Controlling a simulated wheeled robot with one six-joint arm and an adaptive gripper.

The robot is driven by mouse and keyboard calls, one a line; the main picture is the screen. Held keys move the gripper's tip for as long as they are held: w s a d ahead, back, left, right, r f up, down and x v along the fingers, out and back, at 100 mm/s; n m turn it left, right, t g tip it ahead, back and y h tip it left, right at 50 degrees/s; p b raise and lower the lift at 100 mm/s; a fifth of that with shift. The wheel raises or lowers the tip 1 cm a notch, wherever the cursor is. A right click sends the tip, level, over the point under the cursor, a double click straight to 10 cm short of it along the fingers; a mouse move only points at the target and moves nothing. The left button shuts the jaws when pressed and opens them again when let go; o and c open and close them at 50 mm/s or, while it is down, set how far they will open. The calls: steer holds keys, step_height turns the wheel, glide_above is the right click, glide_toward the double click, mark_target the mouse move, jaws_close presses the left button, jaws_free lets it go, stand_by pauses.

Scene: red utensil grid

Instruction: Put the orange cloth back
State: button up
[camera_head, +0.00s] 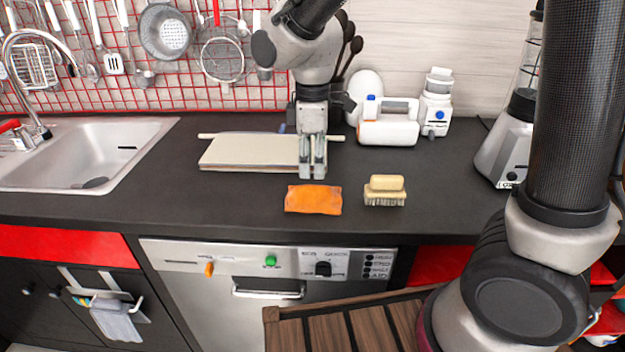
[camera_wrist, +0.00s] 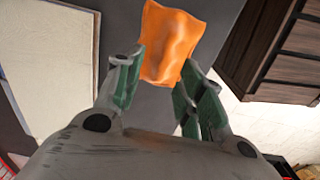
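The orange cloth (camera_head: 313,199) lies flat on the dark countertop near its front edge, left of a brush. In the wrist view the orange cloth (camera_wrist: 172,42) shows just beyond the fingertips, with its near end between them in the picture. My gripper (camera_head: 313,172) points down over the counter, behind the cloth and at the right part of the cutting board. In the wrist view my gripper (camera_wrist: 158,74) has its green-padded fingers spread apart, with nothing held. No contact with the cloth is clear.
A brush (camera_head: 384,191) sits right of the cloth. The cutting board (camera_head: 240,152) lies behind it. A white appliance (camera_head: 388,131) and a blender (camera_head: 505,150) stand further right. The sink (camera_head: 75,150) is left. A towel (camera_head: 115,320) hangs on the cabinet below. Open counter lies left of the cloth.

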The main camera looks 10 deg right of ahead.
mark_target(313, 184)
step_height(313, 184, up, 5)
steer(key=shift+r, duration=0.1)
steer(key=s+d+r+m+t, duration=0.1)
steer(key=s+d+r+m, duration=0.15)
steer(key=d, duration=0.45)
steer(key=s+d+r+m+t, duration=0.1)
steer(key=d+r+m, duration=0.25)
steer(key=d, duration=0.45)
steer(key=s+d+m+t, duration=0.2)
steer(key=s+d+m, duration=0.7)
steer(key=s+d, duration=0.2)
steer(key=shift+s+d+r+m, duration=0.15)
steer(key=shift+d+m, duration=0.25)
steer(key=shift+d, duration=0.35)
